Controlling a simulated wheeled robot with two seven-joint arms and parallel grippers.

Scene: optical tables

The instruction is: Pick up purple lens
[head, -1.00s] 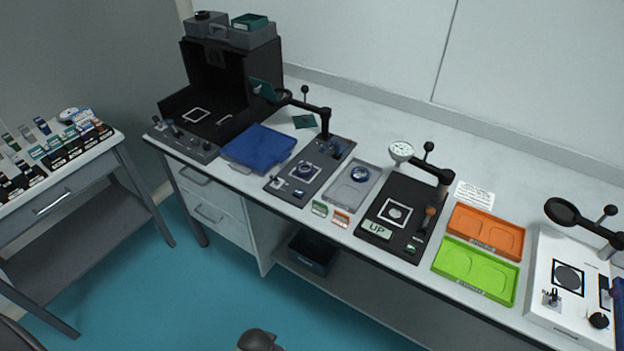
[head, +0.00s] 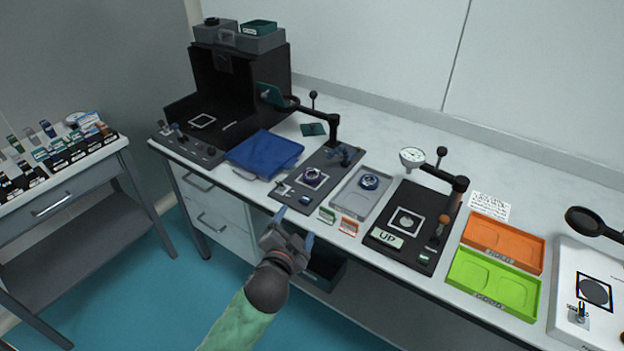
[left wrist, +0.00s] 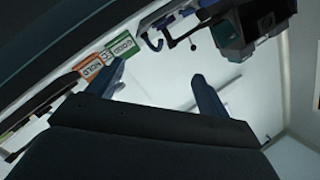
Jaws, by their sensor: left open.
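A small round lens with a purple tint (head: 312,175) lies in the white square on a dark grey station plate (head: 300,205), left of the table's middle. A similar blue-looking round lens (head: 370,181) sits in the grey tray (head: 347,205) to its right. My left gripper (head: 296,226) is open and empty, in front of the table's front edge and below the dark plate, apart from the lens. In the left wrist view its two blue fingers (left wrist: 158,78) are spread wide; no lens can be made out there. My right gripper is not in view.
Small green (head: 327,215) and orange (head: 348,227) label cards stand at the front edge. A magnifier arm (head: 318,112) reaches over behind the dark plate. A blue folded cloth or tray (head: 264,152) lies left. A black gauge station (head: 400,250), orange tray (head: 500,243) and green tray (head: 492,283) stand right.

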